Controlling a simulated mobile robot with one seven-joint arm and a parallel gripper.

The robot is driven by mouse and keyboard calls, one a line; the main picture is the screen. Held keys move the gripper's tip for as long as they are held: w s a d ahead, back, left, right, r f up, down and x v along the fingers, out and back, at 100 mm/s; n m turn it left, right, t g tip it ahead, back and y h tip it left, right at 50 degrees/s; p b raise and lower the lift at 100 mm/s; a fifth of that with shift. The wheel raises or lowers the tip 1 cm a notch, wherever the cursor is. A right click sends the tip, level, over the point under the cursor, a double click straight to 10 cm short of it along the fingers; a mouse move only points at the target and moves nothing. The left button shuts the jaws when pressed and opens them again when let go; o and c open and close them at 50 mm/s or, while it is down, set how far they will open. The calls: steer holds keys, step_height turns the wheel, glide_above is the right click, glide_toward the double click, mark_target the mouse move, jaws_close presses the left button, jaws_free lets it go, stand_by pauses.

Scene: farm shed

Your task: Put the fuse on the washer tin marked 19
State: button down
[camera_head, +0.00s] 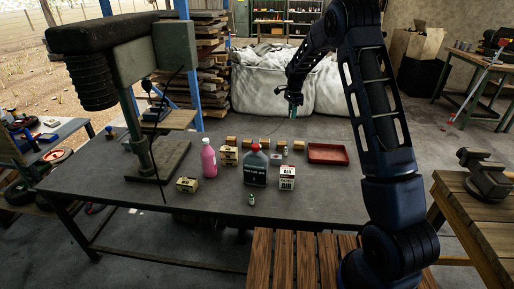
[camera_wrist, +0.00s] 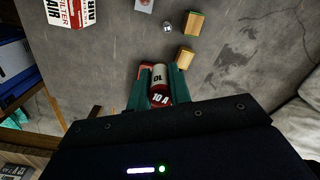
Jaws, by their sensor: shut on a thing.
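My gripper (camera_head: 295,98) hangs above the far side of the grey table in the head view. In the wrist view my gripper's teal fingers (camera_wrist: 159,92) are shut on the fuse (camera_wrist: 161,96), a pale cylinder with a red end marked "10 A". Several small tan blocks or tins stand in a row along the table's far edge, one of them at the right end (camera_head: 298,146). Two show in the wrist view, a nearer one (camera_wrist: 187,58) and a farther one (camera_wrist: 193,23). No number 19 is readable, so I cannot tell which is the washer tin.
A red tray (camera_head: 328,160) lies right of the row. A dark motor-oil bottle (camera_head: 255,169), a pink bottle (camera_head: 208,158), an air-filter box (camera_head: 287,183) and a small silver item (camera_head: 251,200) stand nearer. A drill press (camera_head: 150,130) stands at left. The table's front right is clear.

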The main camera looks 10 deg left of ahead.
steer(key=a+r+n, duration=0.2)
steer(key=a, duration=1.6)
step_height(320, 180, down, 20)
steer(key=shift+s+r, duration=0.15)
steer(key=c, duration=1.3)
jaws_free()
